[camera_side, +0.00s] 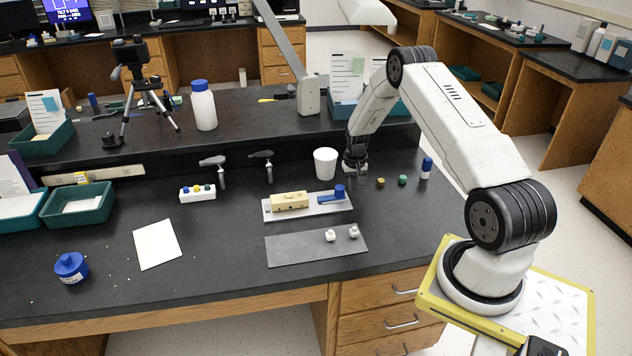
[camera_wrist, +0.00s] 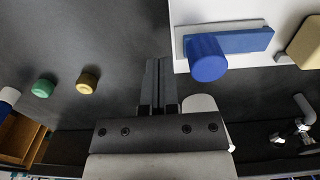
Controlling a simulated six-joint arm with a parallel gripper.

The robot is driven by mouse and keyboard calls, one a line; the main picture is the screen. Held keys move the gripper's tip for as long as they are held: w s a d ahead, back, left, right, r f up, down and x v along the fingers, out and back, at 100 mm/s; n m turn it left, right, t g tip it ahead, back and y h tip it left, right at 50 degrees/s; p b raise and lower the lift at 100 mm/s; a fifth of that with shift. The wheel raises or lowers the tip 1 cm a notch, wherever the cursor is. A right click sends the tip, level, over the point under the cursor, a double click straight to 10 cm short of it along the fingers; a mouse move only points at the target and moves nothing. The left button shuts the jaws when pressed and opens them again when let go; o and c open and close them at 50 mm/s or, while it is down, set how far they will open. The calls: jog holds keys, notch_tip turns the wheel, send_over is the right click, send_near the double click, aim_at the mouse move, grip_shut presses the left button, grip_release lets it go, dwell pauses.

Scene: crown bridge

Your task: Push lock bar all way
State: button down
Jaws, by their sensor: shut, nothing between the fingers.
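The lock bar is a blue bar (camera_side: 325,198) with an upright blue knob (camera_side: 340,191), lying on the right part of a white plate (camera_side: 305,212) beside a tan block (camera_side: 289,201). In the wrist view the blue bar (camera_wrist: 245,40) and knob (camera_wrist: 207,60) are at upper right, with a gap between the bar and the tan block (camera_wrist: 307,45). My gripper (camera_wrist: 158,62) is shut and empty, over dark bench top just outside the plate's edge. It is apart from the knob. In the side view it is behind and right of the plate, its fingertips hard to make out.
A white cup (camera_side: 325,163) stands close by my gripper. A yellow knob (camera_side: 381,182), a green knob (camera_side: 403,179) and a blue-capped vial (camera_side: 427,168) are to the right. Two taps (camera_side: 267,165) stand behind left.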

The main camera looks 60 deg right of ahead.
aim_at(342, 187)
jog(key=shift+w+a, duration=1.8)
jog(key=shift+w, duration=0.05)
dwell(0.6)
jog(key=shift+s, duration=0.1)
jog(key=shift+s+d, duration=0.45)
jog(key=shift+d, duration=0.05)
jog(key=shift+r, duration=0.1)
jog(key=shift+r, duration=3.4)
